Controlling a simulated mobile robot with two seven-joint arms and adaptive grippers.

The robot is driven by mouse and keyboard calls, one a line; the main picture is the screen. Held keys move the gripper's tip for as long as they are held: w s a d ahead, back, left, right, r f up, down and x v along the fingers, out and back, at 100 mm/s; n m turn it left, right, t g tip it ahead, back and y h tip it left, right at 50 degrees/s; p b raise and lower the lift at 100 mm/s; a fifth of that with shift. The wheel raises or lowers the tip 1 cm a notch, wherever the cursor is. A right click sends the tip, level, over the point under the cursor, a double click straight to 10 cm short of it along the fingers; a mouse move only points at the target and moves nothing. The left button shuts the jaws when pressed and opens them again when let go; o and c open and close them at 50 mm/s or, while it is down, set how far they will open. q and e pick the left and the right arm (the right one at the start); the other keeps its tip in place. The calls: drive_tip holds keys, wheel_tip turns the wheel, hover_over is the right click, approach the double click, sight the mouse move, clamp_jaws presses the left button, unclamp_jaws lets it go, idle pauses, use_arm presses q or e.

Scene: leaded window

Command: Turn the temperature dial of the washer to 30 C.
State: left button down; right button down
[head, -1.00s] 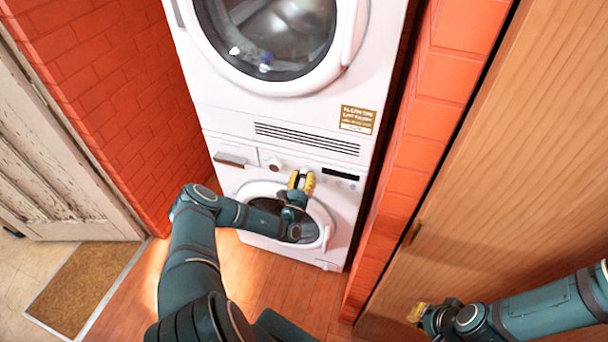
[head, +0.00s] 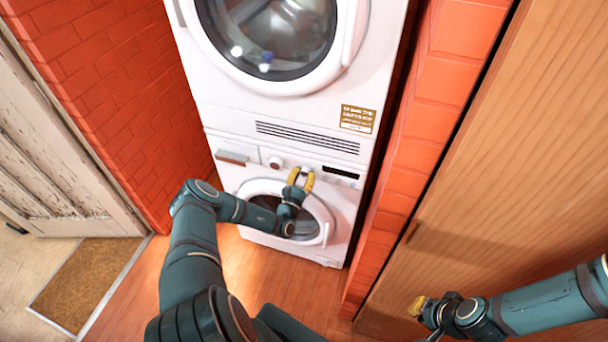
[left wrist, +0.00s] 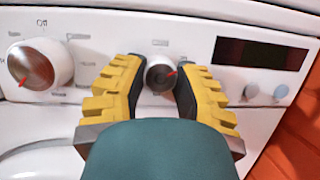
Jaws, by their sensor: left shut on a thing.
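The white washer (head: 218,190) is the lower of two stacked machines. The fingers partly hide the dial's surroundings. My right gripper (head: 418,306) is far from the washer at lower right; its jaw state is unclear.
A larger white knob (left wrist: 40,66) with a red pointer sits left of the small dial. A dark display (left wrist: 260,54) and two round buttons (left wrist: 252,92) are to its right. A wooden panel (head: 500,180) stands near my right arm. Brick walls flank the machines.

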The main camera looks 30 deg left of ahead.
use_arm(q)
drive_tip(key=c, duration=0.6)
unclamp_jaws()
drive_tip(key=shift+a, duration=0.1)
drive_tip(key=shift+s, duration=0.1)
drive_tip(key=v, duration=1.2)
